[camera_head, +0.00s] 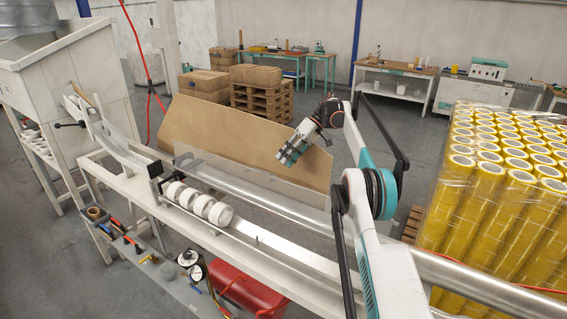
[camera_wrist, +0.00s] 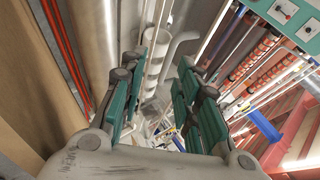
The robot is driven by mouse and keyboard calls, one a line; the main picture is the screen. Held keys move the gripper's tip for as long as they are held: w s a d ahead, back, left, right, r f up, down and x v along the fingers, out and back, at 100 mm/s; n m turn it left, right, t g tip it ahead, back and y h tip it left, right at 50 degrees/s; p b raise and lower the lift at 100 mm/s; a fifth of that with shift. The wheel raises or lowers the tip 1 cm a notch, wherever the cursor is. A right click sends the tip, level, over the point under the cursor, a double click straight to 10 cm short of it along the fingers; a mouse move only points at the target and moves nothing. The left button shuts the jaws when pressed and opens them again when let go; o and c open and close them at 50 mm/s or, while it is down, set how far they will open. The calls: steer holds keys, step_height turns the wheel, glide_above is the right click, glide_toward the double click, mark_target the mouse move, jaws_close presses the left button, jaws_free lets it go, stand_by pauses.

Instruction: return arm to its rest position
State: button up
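My gripper (camera_head: 286,155) hangs in the air above the metal channel, in front of the brown board, at the end of my white and teal arm. In the wrist view the two teal-padded fingers (camera_wrist: 155,75) stand apart with nothing visible held between them. Several white rolls (camera_head: 200,203) lie in a row at the left end of the channel, to the left of and below my gripper and apart from it. A white banded shape shows beyond the fingers in the wrist view; I cannot tell surely what it is.
A large brown board (camera_head: 235,140) leans behind the channel (camera_head: 270,243). Wrapped yellow rolls (camera_head: 500,190) stand at the right. A red bin (camera_head: 245,288) sits below. A white machine (camera_head: 75,80) stands at the left. Pallets with boxes (camera_head: 258,92) and work tables are farther back.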

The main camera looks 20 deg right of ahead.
steer(key=shift+r, duration=0.15)
stand_by(0.4)
steer(key=s+a+r+m+t+h+b, duration=0.1)
steer(key=s+a+r+m+h+b, duration=0.2)
steer(key=a+r, duration=0.5)
steer(key=s+a+r+m+t+h+b, duration=0.1)
steer(key=s+a+r+b, duration=0.1)
steer(key=s, duration=0.6)
steer(key=s+a+r+t+h+b, duration=0.1)
steer(key=s+a+r+h+b, duration=0.15)
steer(key=s, duration=0.55)
steer(key=s+a+f+t+h+b, duration=0.1)
steer(key=s+f, duration=0.5)
steer(key=s, duration=0.3)
steer(key=s+a+f+m+t+b, duration=0.1)
steer(key=s+f+t+b, duration=0.1)
steer(key=s+f, duration=0.4)
steer(key=s+a+f+t+h+b, duration=0.1)
steer(key=s+f, duration=0.5)
steer(key=s, duration=0.8)
steer(key=shift+f+m+t+h, duration=0.25)
steer(key=shift+m+t+h, duration=0.05)
steer(key=shift+t+h, duration=0.1)
